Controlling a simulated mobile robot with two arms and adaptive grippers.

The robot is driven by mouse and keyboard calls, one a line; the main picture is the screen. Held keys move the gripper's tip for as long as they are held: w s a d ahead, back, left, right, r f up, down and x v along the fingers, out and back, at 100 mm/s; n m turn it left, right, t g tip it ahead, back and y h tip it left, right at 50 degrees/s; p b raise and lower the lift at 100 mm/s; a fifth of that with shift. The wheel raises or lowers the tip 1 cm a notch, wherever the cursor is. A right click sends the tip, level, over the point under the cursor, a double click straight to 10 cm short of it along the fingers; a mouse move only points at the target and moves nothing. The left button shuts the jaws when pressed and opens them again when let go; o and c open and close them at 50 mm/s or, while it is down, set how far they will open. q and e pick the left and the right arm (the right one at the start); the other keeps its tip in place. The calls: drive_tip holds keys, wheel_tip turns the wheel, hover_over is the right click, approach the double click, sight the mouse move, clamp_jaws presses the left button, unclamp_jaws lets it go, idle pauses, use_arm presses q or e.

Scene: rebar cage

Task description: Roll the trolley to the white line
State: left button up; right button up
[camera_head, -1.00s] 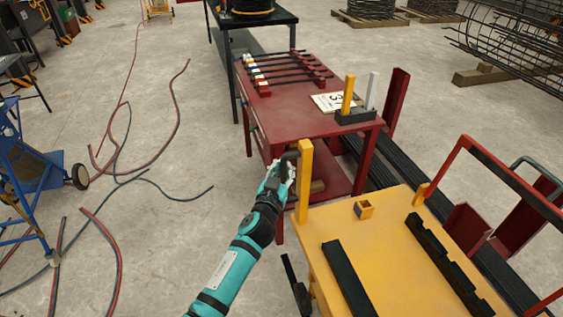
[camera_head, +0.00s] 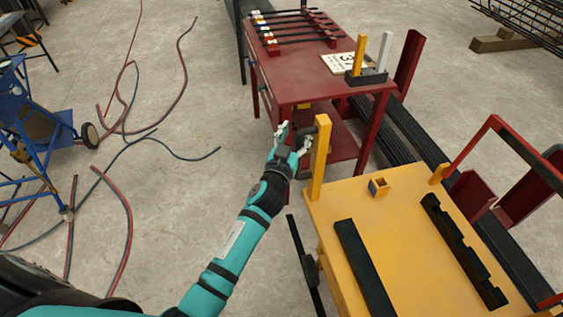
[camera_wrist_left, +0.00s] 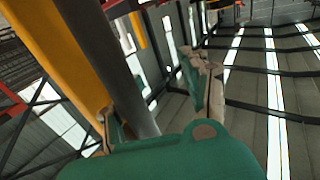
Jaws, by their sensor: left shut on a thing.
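The trolley has a yellow top (camera_head: 400,262), with a yellow post (camera_head: 320,160) at its far left corner and a red frame on its right side. My left gripper (camera_head: 293,138) is at this bar, just left of the post, shut on the handle. In the left wrist view the dark grey bar (camera_wrist_left: 115,70) and the yellow post (camera_wrist_left: 62,62) pass close by the fingers; the actual contact is hard to see. My right gripper is out of view. No white line is visible on the floor.
A red table (camera_head: 310,78) with rods and a numbered card stands just beyond the trolley. Dark bars (camera_head: 405,135) lie on the floor to its right. Hoses (camera_head: 128,220) cross the floor at left, near a blue cart (camera_head: 38,125). Concrete is open between.

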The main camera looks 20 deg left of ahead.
use_arm(q)
drive_tip(key=s+p, duration=0.1)
drive_tip(key=s, duration=1.8)
drive_tip(key=shift+s, duration=0.35)
idle(0.7)
drive_tip(key=shift+a, duration=0.1)
